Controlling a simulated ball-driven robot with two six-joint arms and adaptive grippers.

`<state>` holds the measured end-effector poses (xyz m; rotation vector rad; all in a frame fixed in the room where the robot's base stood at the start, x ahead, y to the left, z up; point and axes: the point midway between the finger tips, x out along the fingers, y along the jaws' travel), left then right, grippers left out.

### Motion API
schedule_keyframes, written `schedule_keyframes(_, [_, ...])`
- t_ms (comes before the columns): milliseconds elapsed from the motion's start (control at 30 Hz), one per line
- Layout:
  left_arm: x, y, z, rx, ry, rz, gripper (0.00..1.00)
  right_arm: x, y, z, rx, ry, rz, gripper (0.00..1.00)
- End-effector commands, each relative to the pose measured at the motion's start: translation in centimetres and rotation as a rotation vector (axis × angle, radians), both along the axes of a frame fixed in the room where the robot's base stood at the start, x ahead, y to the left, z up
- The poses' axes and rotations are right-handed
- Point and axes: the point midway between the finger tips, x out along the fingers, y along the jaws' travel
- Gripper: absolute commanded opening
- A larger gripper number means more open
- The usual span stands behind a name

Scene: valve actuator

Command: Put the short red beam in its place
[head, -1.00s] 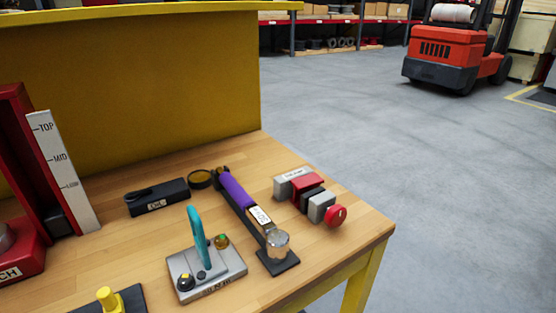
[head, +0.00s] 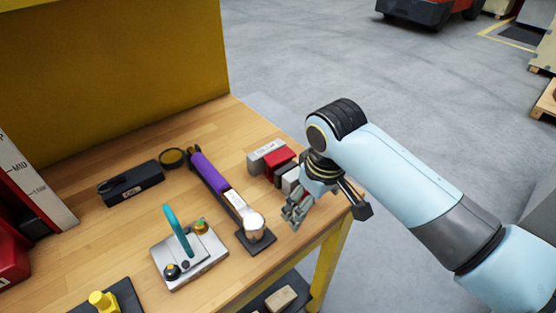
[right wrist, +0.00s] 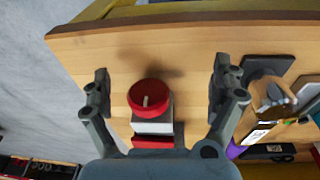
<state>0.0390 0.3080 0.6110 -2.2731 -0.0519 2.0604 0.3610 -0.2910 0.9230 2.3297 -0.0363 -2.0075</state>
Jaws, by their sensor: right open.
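In the head view, a row of parts stands near the table's right edge: a grey labelled block (head: 267,156), a red block (head: 279,165), a dark block and another grey block. A round red cap was at its near end; my right gripper (head: 293,213) now hides it. In the right wrist view, the round red cap (right wrist: 148,99) lies between the open fingers of my right gripper (right wrist: 160,85), clear of both. A grey block and a red block (right wrist: 153,142) show behind it. I cannot tell which red part is the short beam. My left gripper is not in view.
A purple-handled tool (head: 211,175) lies left of the row. A grey plate with a teal lever (head: 177,232) and a black box (head: 131,183) stand further left. A red frame with a height scale (head: 37,183) is at the left edge. The table's right edge is close to the row.

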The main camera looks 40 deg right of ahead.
Motion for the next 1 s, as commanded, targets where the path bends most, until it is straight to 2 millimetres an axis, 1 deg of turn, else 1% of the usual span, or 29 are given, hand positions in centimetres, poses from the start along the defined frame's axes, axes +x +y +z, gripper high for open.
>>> schedule_keyframes(33, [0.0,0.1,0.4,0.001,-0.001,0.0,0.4,1.7,-0.2,0.9,0.004,0.006,-0.005,0.94])
schedule_keyframes(167, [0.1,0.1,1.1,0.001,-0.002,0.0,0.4,6.1,-0.4,3.4,0.021,0.051,-0.019,0.94])
schedule_keyframes(200, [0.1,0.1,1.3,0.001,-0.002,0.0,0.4,7.5,-0.5,4.4,0.028,0.068,-0.024,0.94])
schedule_keyframes(300, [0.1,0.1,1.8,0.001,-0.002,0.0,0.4,10.5,-0.7,7.0,0.046,0.107,-0.034,0.94])
schedule_keyframes(400, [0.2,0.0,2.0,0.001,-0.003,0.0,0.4,12.2,-0.8,8.7,0.057,0.134,-0.039,0.94])
schedule_keyframes(467, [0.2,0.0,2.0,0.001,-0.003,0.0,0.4,12.7,-0.8,9.2,0.062,0.144,-0.041,0.94])
schedule_keyframes(567, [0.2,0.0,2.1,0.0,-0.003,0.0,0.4,12.9,-0.8,8.5,0.065,0.153,-0.042,0.94])
schedule_keyframes(700, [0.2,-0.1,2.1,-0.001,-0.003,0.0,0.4,12.9,-0.8,6.0,0.065,0.152,-0.042,0.94])
schedule_keyframes(800, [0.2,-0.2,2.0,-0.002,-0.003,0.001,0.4,13.0,-0.8,4.6,0.064,0.151,-0.043,0.94])
schedule_keyframes(1000, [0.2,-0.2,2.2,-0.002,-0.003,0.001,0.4,13.1,-1.0,3.0,0.064,0.15,-0.042,0.94])
